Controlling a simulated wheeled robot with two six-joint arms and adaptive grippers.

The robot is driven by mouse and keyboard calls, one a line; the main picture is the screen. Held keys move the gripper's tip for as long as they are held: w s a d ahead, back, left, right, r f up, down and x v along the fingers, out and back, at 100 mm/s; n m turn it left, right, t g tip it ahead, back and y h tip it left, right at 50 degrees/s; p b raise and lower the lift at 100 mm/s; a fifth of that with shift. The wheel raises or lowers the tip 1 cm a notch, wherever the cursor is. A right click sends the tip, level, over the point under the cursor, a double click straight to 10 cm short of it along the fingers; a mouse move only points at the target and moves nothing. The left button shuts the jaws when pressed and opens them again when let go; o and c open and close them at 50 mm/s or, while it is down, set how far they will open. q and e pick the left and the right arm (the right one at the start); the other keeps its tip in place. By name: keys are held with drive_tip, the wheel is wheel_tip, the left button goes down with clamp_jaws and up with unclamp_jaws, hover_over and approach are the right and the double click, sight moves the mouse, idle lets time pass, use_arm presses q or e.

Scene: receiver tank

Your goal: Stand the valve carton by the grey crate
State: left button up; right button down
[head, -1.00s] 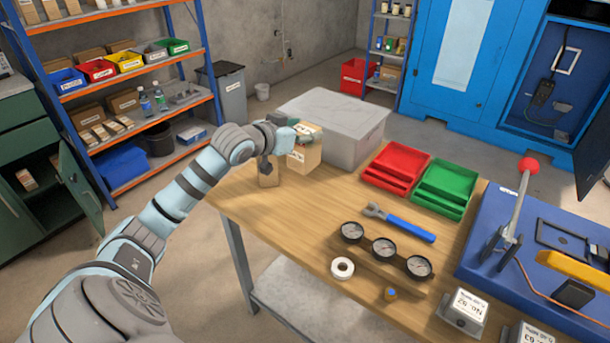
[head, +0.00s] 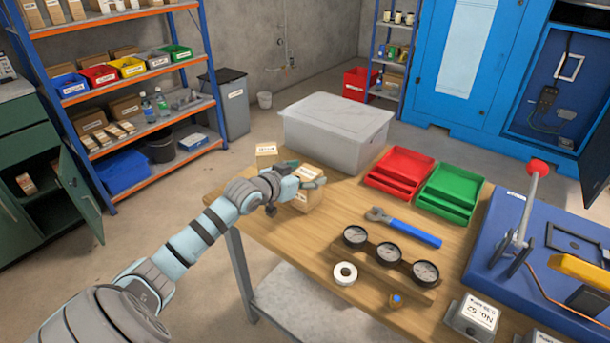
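A tan carton with a white label (head: 305,201) is at my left gripper (head: 313,180), over the left part of the workbench. The gripper's fingers are around its upper part and seem closed on it; they hide some of it. I cannot tell whether its base touches the wood. A second small labelled carton (head: 266,154) stands upright near the bench's left edge, partly behind my gripper. The labels are too small to read, so I cannot tell for sure which is the valve carton. The lidded grey crate (head: 337,137) is just behind the held carton, apart from it. My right gripper is not in view.
Red trays (head: 398,172) and green trays (head: 450,193) lie right of the crate. A blue-handled wrench (head: 404,228), a three-gauge block (head: 390,253) and a white tape roll (head: 344,273) lie in front. Bare bench (head: 285,250) shows at front left.

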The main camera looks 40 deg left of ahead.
use_arm(q)
drive_tip(key=shift+r, duration=0.1)
drive_tip(key=p+v, duration=1)
drive_tip(key=v, duration=0.2)
